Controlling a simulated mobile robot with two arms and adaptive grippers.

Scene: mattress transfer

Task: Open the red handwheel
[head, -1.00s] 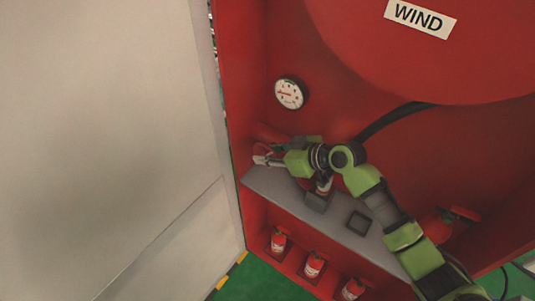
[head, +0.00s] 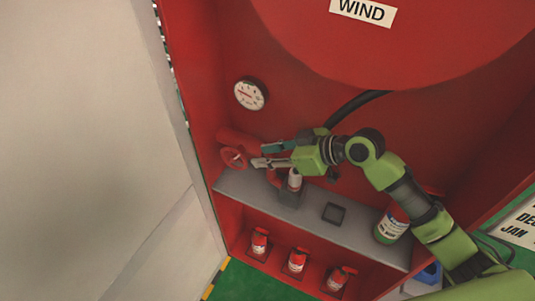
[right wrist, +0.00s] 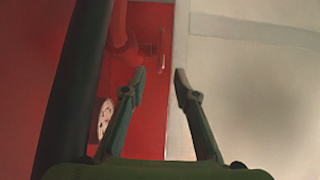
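The red handwheel (head: 234,157) sits on the end of a red pipe (head: 238,138) at the left inside the red cabinet, above the grey shelf. It shows clear of my fingers in the head view. My right gripper (head: 261,155) is open and empty, just right of the handwheel, with its fingertips pointing left towards it. No contact is visible. In the right wrist view both fingers (right wrist: 158,78) are spread apart with nothing between them. The red pipe and valve part (right wrist: 125,45) show beyond the left finger there. My left gripper is out of view.
The grey shelf (head: 370,245) holds a bottle (head: 295,180) in a square holder, an empty holder (head: 333,213) and a larger bottle (head: 392,224). Several red extinguishers stand below. A gauge (head: 250,94) hangs above. A pale door (head: 90,120) fills the left.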

